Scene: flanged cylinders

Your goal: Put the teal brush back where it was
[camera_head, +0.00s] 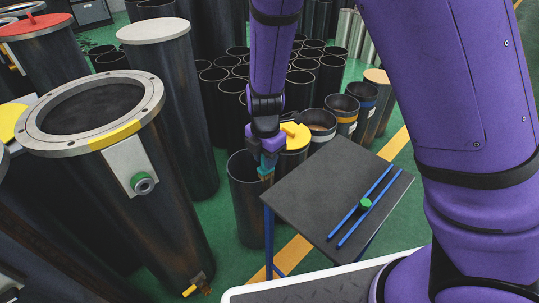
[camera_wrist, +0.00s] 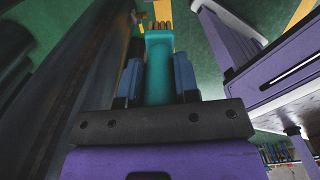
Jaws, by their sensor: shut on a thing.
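My gripper (camera_head: 266,157) hangs, pointing down, just left of the small dark-topped table (camera_head: 310,180) in the head view. It is shut on the teal brush (camera_head: 265,170), whose lower end shows below the jaws. In the wrist view my gripper (camera_wrist: 158,75) has a blue finger on each side of the teal brush (camera_wrist: 158,50). The brush's tan bristles point away from the gripper. The brush is clear of the tabletop.
An open black cylinder (camera_head: 245,190) stands beside the table, close to my gripper. Many dark tubes (camera_head: 215,75) crowd behind. A yellow floor stripe (camera_head: 290,255) runs beneath the table.

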